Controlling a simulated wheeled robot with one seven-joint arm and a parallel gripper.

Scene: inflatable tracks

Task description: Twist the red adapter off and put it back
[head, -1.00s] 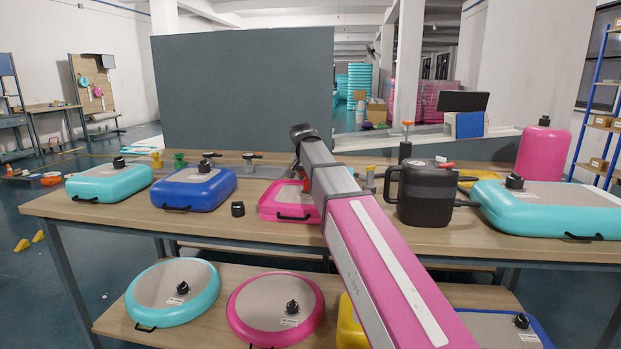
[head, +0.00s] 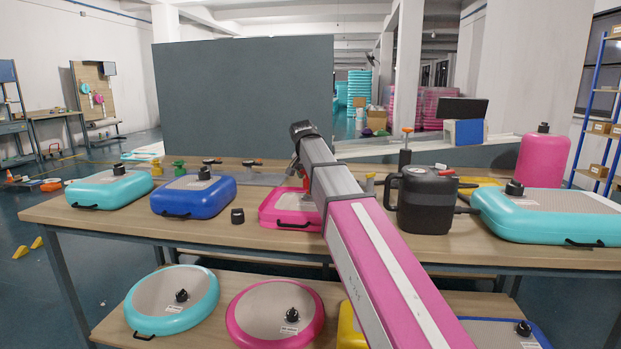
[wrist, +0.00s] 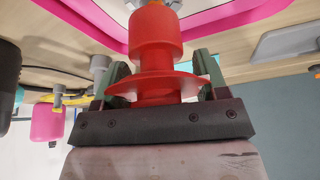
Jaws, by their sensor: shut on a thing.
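The red adapter (wrist: 155,45) fills the middle of the wrist view, with a wide flange and a cylindrical body. My gripper (wrist: 162,78) is shut on it, one greenish finger on each side. In the head view a small red part of the adapter (head: 305,182) shows below my wrist, over the pink pad (head: 280,207) on the bench. My arm covers the pad's right side.
On the bench (head: 180,230), a blue pad (head: 185,197) and a small black cap (head: 237,215) lie left of the pink pad. A black pump (head: 425,205) stands close on its right, with a teal pad (head: 560,220) beyond. Coloured adapters stand along the back.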

